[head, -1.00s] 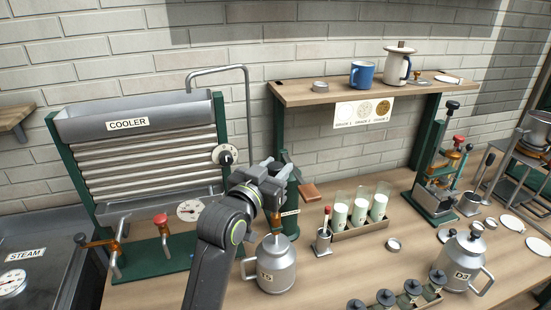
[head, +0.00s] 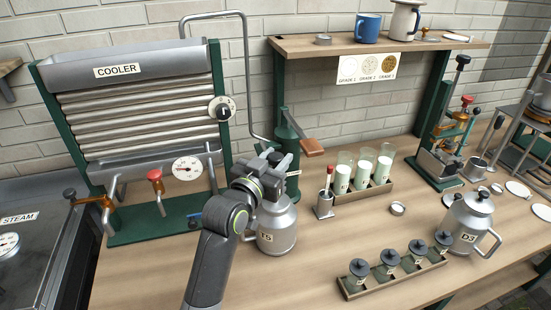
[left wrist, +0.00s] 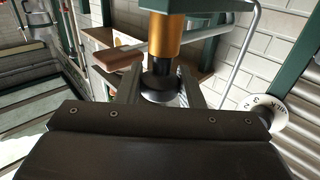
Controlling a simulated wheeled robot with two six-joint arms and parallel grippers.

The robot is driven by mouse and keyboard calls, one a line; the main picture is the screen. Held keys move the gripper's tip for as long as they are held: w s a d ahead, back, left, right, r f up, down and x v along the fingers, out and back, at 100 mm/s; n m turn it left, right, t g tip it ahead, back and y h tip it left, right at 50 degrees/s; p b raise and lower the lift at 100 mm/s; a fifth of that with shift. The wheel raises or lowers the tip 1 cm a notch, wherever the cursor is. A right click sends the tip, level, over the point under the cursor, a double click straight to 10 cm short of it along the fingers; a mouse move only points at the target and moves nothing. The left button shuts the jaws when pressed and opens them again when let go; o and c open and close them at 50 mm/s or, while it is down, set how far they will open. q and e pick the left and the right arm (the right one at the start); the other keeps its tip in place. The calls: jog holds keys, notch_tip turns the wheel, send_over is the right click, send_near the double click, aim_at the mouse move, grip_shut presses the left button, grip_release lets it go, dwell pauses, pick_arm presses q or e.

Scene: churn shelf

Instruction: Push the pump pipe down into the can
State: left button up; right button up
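The can (head: 277,232), a grey metal one labelled T5, stands upright on the bench in front of the green pump (head: 290,150). My left gripper (head: 271,168) is just above the can and hides its top in the head view. In the left wrist view, a part with a brass sleeve (left wrist: 164,35) and a black end, apparently the pump pipe, lies between my left gripper's fingers (left wrist: 162,92). Whether the fingers touch it is unclear. Its lower end and the can's mouth are hidden. My right gripper is not in view.
The cooler (head: 140,120) stands at the left, its dial (left wrist: 275,117) close in the wrist view. The pump's wooden handle (head: 312,148) sticks out right. A rack of milk tubes (head: 362,178), a red-topped holder (head: 325,203) and can D3 (head: 470,225) stand right.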

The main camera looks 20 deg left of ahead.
pick_arm(q)
jog(key=o, duration=0.4)
jog(key=shift+f, duration=0.25)
jog(key=shift+c, duration=0.2)
jog(key=shift+r, duration=0.1)
jog(key=s+a+p, duration=0.2)
jog(key=s+a, duration=0.1)
jog(key=s, duration=1.4)
jog(key=shift+a+p, duration=0.15)
jog(key=shift+p, duration=0.25)
